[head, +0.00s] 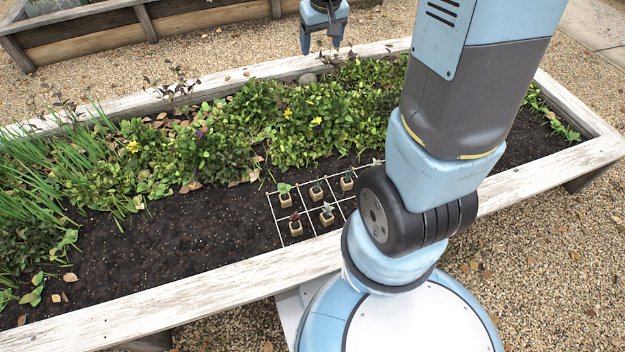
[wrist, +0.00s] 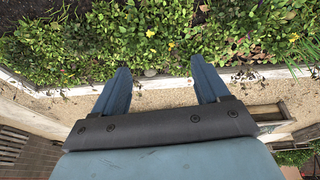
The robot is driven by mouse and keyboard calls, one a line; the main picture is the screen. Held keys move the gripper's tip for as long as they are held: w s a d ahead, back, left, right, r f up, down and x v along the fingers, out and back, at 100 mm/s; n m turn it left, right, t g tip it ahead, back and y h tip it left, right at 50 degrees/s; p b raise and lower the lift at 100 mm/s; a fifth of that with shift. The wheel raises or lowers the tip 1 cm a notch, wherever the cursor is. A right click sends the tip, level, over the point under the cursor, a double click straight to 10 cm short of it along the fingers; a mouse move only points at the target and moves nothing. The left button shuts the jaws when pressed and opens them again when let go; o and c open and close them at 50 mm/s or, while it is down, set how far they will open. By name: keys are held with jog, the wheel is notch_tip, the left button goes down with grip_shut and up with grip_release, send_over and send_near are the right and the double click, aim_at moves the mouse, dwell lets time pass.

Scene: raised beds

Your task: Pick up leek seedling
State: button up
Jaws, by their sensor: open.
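Several seedlings in small tan soil blocks stand in a white grid (head: 308,238) on the bed's dark soil in the head view. One is broad-leaved and light green (head: 285,193), one reddish (head: 295,225), and one pale grey-green (head: 327,214). Two darker green ones stand behind, one mid-grid (head: 316,190) and one to the right (head: 347,181). I cannot tell which is the leek; my arm hides the grid's right part. My gripper (head: 321,48) is open and empty beyond the bed's far edge, well away from the grid. Its spread fingers show in the wrist view (wrist: 160,72).
The raised bed (head: 180,293) has a whitewashed wooden rim. Leafy plants (head: 240,125) fill its far half, with tall grassy leaves (head: 40,165) at the left. Bare soil (head: 160,255) lies left of the grid. Another wooden bed (head: 110,35) stands behind across the gravel.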

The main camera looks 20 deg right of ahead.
jog(key=w+a+x, duration=0.1)
jog(key=x, duration=1.2)
jog(key=n+g, duration=0.1)
jog(key=g, duration=0.2)
send_over(315, 188)
notch_tip(315, 188, down, 38)
jog(key=shift+y, duration=0.3)
jog(key=shift+s+f, duration=0.1)
jog(key=shift+f, duration=6.75)
jog(key=c, duration=1.1)
jog(key=shift+o, duration=0.2)
jog(key=shift+r, duration=0.1)
